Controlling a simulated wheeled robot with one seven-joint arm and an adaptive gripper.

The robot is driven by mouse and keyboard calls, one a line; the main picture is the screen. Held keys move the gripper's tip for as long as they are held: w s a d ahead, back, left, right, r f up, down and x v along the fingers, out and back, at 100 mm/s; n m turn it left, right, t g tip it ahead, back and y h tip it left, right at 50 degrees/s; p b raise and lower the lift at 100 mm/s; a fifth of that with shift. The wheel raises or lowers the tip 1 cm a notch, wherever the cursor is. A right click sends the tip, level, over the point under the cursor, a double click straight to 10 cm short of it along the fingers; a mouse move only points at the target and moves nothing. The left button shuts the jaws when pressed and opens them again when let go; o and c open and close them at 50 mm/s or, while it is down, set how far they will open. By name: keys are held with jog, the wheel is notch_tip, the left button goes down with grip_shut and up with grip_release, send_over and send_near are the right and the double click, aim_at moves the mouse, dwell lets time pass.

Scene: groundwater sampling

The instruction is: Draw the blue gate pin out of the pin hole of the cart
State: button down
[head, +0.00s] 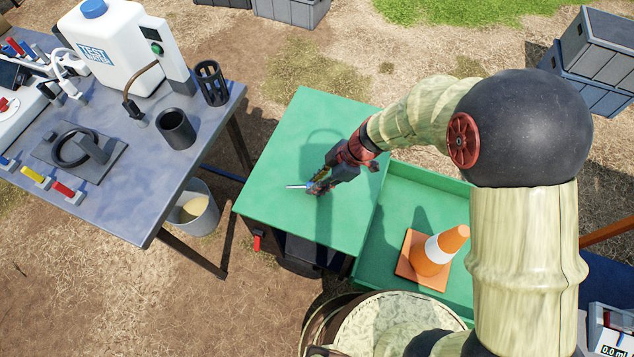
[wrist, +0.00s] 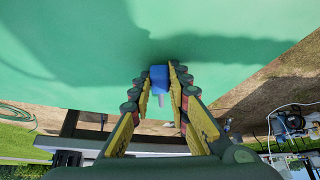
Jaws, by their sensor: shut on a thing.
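My gripper (head: 318,184) is over the green top of the cart (head: 300,135), near its front left part. It is shut on the blue gate pin (wrist: 159,78), whose blue head sits between the fingertips in the wrist view. My gripper also shows in the wrist view (wrist: 160,82). A short pale shaft shows below the blue head there. In the head view a thin silver shaft, part of the pin (head: 296,187), sticks out to the left of the fingers over the green top. I cannot make out the pin hole in either view.
A red tag or handle (head: 257,243) is on the cart's front side. A green tray (head: 398,184) holding an orange cone (head: 440,250) adjoins the cart on the right. A grey table (head: 215,125) with equipment stands left, with a bucket (head: 194,210) below. The cart top is otherwise clear.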

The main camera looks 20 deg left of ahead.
jog(key=shift+s+d+f+b, duration=0.2)
jog(key=shift+s+f+b, duration=0.05)
jog(key=shift+f+b, duration=0.4)
jog(key=shift+s+d+f, duration=0.1)
jog(key=shift+s+f, duration=0.05)
jog(key=shift+f, duration=0.05)
jog(key=c, duration=1.8)
grip_release()
jog(key=shift+f, duration=0.1)
jog(key=shift+o, duration=0.9)
jog(key=shift+f, duration=0.1)
jog(key=shift+w+d+r, duration=0.1)
jog(key=shift+w+r, duration=0.1)
jog(key=shift+r, duration=0.25)
jog(key=v, duration=1.1)
jog(key=shift+w+a+r, duration=0.25)
jog(key=shift+r, duration=0.25)
